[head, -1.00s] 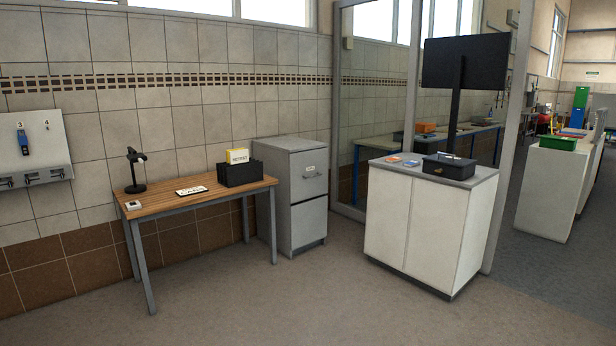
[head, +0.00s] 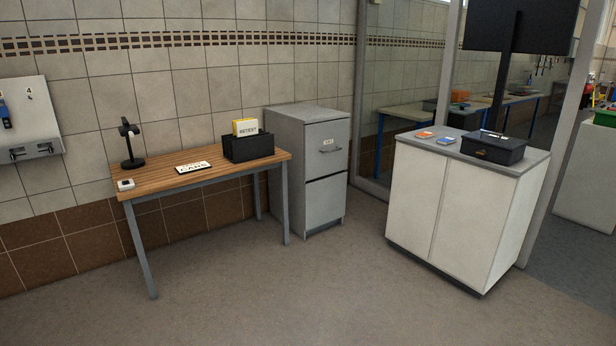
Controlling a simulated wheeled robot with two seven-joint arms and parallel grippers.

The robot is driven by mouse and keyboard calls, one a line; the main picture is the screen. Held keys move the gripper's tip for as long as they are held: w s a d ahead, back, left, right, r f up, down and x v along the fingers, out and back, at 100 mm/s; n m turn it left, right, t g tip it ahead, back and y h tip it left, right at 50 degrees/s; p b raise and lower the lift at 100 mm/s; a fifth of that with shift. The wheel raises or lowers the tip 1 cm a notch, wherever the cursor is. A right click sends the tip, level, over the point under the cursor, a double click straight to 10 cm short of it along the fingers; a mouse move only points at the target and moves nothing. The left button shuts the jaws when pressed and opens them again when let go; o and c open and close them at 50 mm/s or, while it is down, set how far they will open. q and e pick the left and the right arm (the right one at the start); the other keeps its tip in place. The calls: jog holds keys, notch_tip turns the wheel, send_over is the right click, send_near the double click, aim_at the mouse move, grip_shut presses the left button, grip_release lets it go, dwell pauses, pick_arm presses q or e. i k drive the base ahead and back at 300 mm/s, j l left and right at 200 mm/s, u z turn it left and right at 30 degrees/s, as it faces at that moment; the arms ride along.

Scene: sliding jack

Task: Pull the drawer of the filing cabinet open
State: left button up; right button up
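The grey filing cabinet (head: 290,150) stands against the tiled wall, between the wooden table and the glass partition. It has two drawer fronts, one above the other, and both look shut. The lower drawer (head: 325,201) is plain, with no handle that I can make out. Neither of my grippers shows in the head view.
A wooden table (head: 150,188) left of the cabinet holds a black box (head: 248,147) with a yellow card, a lamp (head: 130,145) and small items. A white counter (head: 460,217) stands at the right. The floor (head: 290,290) in front is clear.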

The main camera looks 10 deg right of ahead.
aim_at(326, 144)
jog(key=i+z, duration=0.4)
jog(key=i, duration=2.05)
jog(key=l, duration=0.1)
